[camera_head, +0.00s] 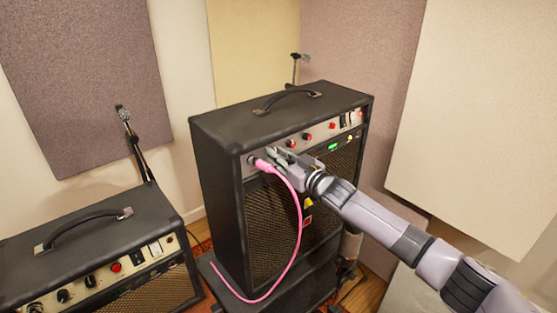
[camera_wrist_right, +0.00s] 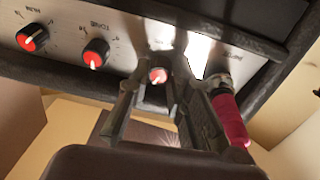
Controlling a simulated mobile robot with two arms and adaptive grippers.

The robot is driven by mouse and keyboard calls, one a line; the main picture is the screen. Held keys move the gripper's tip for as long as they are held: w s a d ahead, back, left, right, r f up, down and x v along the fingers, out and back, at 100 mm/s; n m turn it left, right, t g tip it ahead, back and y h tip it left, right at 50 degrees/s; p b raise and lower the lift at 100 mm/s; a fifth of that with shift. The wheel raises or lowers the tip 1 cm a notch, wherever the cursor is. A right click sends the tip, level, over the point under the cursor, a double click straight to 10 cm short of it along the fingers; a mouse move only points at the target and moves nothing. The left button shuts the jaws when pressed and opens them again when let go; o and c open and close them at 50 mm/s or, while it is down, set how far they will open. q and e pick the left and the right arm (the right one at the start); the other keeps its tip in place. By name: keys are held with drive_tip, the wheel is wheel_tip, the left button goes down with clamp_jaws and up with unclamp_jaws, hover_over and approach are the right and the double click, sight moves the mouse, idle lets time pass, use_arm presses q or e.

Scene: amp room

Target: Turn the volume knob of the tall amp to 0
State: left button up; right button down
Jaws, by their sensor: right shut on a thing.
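The tall amp (camera_head: 225,160) is a black cabinet with a silver control strip along its upper front. My right gripper (camera_head: 272,154) reaches the left end of that strip, beside the pink plug. In the right wrist view, my right gripper (camera_wrist_right: 158,85) is shut on a red-faced knob (camera_wrist_right: 157,76), with one finger on each side. The knob's label is hidden, so its setting cannot be read. Two more red-faced knobs, one near (camera_wrist_right: 95,53) and one farther off (camera_wrist_right: 32,38), are free. My left gripper is not in view.
A pink plug (camera_wrist_right: 231,118) sits in the panel right beside the fingers, and its pink cable (camera_head: 297,225) hangs down the amp's front. A lower amp (camera_head: 85,225) stands at left. A microphone stand (camera_head: 137,145) stands behind it.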

drive_tip(key=shift+w+d+n+g+y, duration=0.1)
drive_tip(key=shift+n+g+y, duration=0.15)
drive_tip(key=shift+n, duration=1.1)
drive_tip(key=shift+n+g+y, duration=0.25)
drive_tip(key=shift+n, duration=1.1)
drive_tip(key=c, duration=1.5)
unclamp_jaws()
drive_tip(key=shift+o, duration=0.2)
drive_tip(key=v, duration=1.2)
drive_tip(key=shift+c, duration=0.5)
